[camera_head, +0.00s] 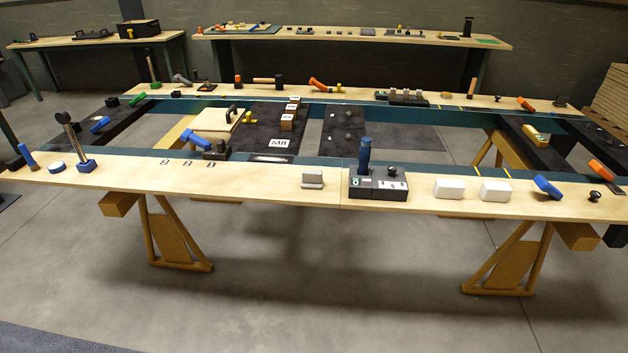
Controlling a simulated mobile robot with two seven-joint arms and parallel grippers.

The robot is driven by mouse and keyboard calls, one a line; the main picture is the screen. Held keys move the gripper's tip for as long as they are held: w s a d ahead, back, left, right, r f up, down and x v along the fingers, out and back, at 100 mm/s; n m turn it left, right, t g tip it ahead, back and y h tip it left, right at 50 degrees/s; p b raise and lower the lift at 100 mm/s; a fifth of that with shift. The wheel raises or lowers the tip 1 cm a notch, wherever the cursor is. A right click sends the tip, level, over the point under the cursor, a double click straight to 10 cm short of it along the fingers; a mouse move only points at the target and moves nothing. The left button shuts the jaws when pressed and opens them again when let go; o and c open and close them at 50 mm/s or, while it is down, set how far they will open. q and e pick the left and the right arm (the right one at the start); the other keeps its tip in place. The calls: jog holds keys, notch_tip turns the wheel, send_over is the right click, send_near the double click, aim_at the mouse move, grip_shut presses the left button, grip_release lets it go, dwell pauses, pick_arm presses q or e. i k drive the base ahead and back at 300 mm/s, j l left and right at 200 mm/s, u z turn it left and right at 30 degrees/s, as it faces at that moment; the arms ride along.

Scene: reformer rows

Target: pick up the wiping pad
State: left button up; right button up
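I cannot tell for certain which thing is the wiping pad. A small pale block with a grey raised part (312,180) lies alone near the middle of the front wooden bench (258,183). Two white rounded blocks, a left one (449,189) and a right one (495,191), lie side by side farther right on the same bench. Neither of my grippers shows in the head view.
A dark box (376,187) with a blue upright handle (364,153) stands right of the pale block. Blue-handled tools lie left (198,139) and right (547,187). A second long bench (300,93) runs behind. Bare wood surrounds the pale block; the floor in front is clear.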

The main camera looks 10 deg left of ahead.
aim_at(311, 179)
jog(key=i+l, duration=0.2)
jog(key=l, duration=0.15)
jog(key=i+l, duration=0.2)
jog(key=l, duration=0.2)
jog(key=i+l+u, duration=0.1)
jog(key=l, duration=0.25)
jog(key=i, duration=0.1)
